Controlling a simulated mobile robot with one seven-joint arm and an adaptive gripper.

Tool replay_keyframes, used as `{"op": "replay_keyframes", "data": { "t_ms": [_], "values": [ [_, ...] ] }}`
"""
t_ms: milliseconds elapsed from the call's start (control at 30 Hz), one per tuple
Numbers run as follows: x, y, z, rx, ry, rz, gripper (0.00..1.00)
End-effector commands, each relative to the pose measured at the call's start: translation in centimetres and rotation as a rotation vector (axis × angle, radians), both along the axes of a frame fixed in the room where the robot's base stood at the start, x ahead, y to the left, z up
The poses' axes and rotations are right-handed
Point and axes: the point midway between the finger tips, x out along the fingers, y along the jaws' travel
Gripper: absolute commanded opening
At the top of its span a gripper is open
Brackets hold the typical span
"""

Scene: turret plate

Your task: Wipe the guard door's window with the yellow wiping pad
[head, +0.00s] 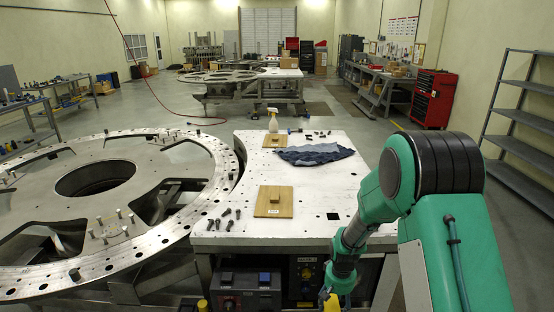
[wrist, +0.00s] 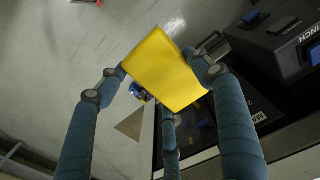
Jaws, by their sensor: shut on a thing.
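My gripper (head: 331,298) is low in front of the white work table, at the bottom of the head view and partly cut off by the frame edge. It is shut on the yellow wiping pad (wrist: 162,68). In the wrist view the pad is tilted and held between the blue-grey fingers; a small part of its yellow also shows in the head view (head: 331,304). A dark panel (wrist: 200,143) lies beyond the fingers in the wrist view. I cannot tell whether it is the guard door's window, and no window is clearly made out.
The white table (head: 300,225) bears a blue cloth (head: 315,154), a spray bottle (head: 273,121), wooden boards and loose bolts. A control box (head: 246,288) is below its front edge. The large turret plate (head: 150,255) fills the left. Floor right of the table is partly hidden by my arm.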

Motion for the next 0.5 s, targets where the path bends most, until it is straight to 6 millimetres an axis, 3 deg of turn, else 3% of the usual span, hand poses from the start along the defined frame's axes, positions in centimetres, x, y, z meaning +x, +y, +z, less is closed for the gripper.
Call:
{"op": "replay_keyframes", "data": {
  "t_ms": [500],
  "values": [
    [-0.01,0.00,0.49,0.000,0.000,0.000,0.33]
  ]
}}
